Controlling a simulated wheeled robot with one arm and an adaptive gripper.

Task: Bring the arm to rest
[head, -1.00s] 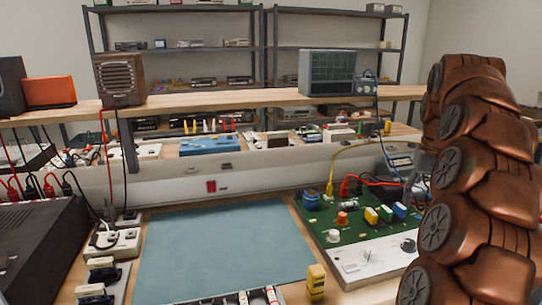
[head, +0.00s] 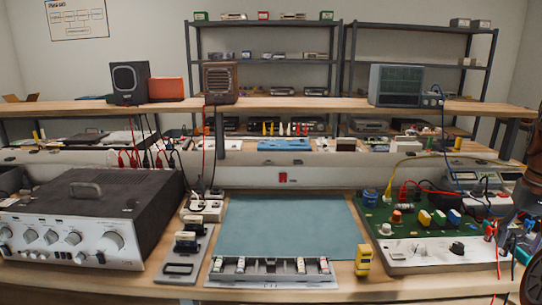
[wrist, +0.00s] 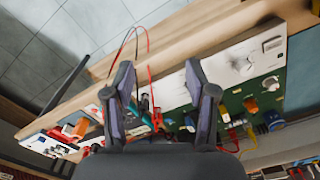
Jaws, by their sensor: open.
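My gripper (wrist: 160,95) shows in the wrist view with its two dark fingers spread apart and nothing between them. Beyond the fingers are the green circuit board (wrist: 238,100) with its white panel, and red and black leads hanging by the bench edge (wrist: 180,35). The fingers look apart from these.
The bench holds a large amplifier (head: 85,215), a blue mat (head: 290,225), a tray of small parts (head: 270,272), a yellow block (head: 363,260) and the green board (head: 410,215). A raised shelf (head: 300,106) runs behind. The mat is clear. Tiled floor (wrist: 40,50) shows beside the bench.

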